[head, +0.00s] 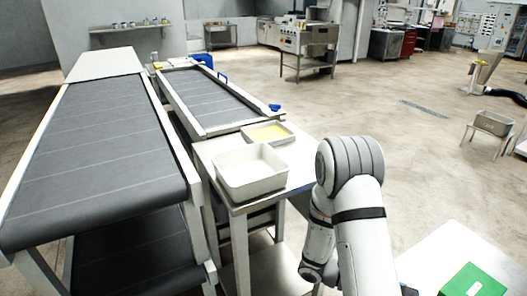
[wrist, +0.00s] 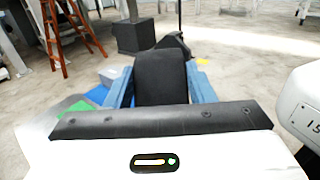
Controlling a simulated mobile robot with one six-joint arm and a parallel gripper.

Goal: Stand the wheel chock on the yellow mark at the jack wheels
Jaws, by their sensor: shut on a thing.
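My gripper (wrist: 161,88) shows in the wrist view with its two blue fingers shut on a black block, which I take for the wheel chock (wrist: 160,75). It is held clear in front of the palm, and its far end hides part of the floor behind. A small yellow patch (wrist: 202,62) shows on the floor just right of the fingers; I cannot tell whether it is the mark. The jack wheels cannot be made out surely in either view. In the head view my arm bends down at the lower middle, and the gripper is out of sight.
In the head view, conveyors (head: 95,150) stand at left, beside a table with a white bin (head: 250,172) and a yellow-bottomed tray (head: 268,134). A green item (head: 474,281) lies on a white surface at lower right. An orange ladder (wrist: 72,32) shows in the wrist view. Open floor lies at right.

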